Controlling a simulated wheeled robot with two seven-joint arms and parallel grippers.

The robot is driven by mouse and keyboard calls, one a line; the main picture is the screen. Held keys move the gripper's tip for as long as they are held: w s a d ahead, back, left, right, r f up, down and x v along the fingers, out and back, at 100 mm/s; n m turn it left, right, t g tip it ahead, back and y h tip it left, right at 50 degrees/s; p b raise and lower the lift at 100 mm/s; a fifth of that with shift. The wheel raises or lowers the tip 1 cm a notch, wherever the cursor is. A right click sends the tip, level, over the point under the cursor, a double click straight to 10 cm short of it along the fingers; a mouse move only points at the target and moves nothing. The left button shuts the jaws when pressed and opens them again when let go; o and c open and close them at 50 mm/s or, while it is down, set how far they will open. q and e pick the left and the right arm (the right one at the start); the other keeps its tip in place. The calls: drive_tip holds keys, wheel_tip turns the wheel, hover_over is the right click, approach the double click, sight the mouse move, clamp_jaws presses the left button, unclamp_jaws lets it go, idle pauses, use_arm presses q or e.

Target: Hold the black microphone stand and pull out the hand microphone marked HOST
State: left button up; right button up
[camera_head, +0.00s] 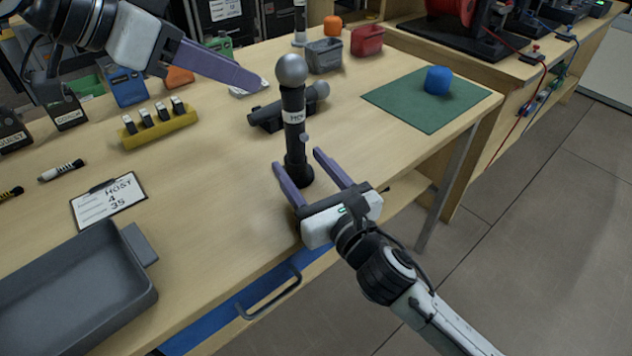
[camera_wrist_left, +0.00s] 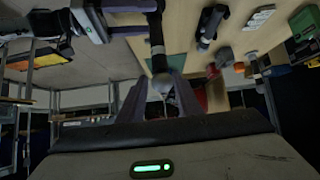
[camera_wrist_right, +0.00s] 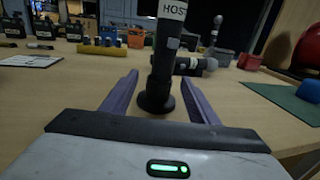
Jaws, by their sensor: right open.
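The hand microphone (camera_head: 291,70) has a grey ball head and a white label, partly readable as HOS in the right wrist view (camera_wrist_right: 173,10). It stands upright in the black stand (camera_head: 297,160), whose round foot (camera_wrist_right: 156,103) rests on the table. My right gripper (camera_head: 298,162) is open, low at the table's front edge, with its fingers reaching toward either side of the stand, apart from it. My left gripper (camera_head: 262,82) is up to the left of the ball head, not touching it.
Another dark microphone (camera_head: 285,108) lies just behind the stand. A green mat (camera_head: 400,105) with a blue block (camera_head: 438,80) is at the right. A grey tray (camera_head: 75,290), a HOST card (camera_head: 108,200) and a yellow rack (camera_head: 157,130) are at the left.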

drive_tip(key=shift+x, duration=1.5)
